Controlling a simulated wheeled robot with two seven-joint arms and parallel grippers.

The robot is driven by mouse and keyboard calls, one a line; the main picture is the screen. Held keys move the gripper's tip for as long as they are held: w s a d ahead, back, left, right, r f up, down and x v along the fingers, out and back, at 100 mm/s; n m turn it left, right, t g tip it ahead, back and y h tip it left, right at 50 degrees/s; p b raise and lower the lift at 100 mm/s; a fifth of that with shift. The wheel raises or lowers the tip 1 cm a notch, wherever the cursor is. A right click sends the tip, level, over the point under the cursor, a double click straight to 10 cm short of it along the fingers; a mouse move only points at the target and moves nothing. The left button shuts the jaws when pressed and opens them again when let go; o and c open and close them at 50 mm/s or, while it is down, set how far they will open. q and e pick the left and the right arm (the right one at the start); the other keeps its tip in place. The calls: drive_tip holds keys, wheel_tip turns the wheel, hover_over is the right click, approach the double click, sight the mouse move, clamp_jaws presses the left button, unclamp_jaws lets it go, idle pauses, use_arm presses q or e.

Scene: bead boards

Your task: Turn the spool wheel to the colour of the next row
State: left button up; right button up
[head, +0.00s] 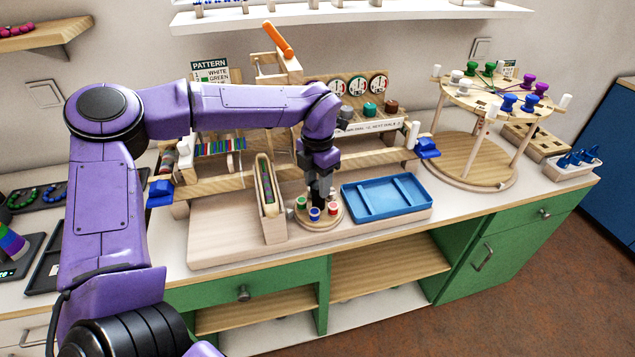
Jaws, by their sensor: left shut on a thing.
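The spool wheel (324,224) is a small round wooden disc on the pale wooden base, in front of the bead loom. It carries a green spool (300,203), a blue spool (314,214) and a red spool (333,209). My left gripper (320,196) points straight down over the middle of the wheel and is shut on its centre part, which the fingers hide. The back of the wheel is also hidden. A pattern card (210,70) behind my arm lists white and green among its rows. My right gripper is not in view.
A blue tray (386,196) lies close right of the wheel. An upright wooden holder (270,205) stands close left. A tall wooden carousel (500,103) with coloured pegs stands at the right. A wooden beam with blue end clamps crosses behind.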

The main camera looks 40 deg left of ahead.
use_arm(q)
drive_tip(key=shift+w+r+n, duration=0.1)
drive_tip(key=shift+n, duration=0.8)
drive_tip(key=o, duration=1.1)
drive_tip(key=shift+c, duration=0.2)
wheel_tip(320, 180, up, 11)
drive_tip(key=b, duration=0.1)
drive_tip(key=shift+f, duration=0.2)
drive_tip(key=shift+f, duration=0.1)
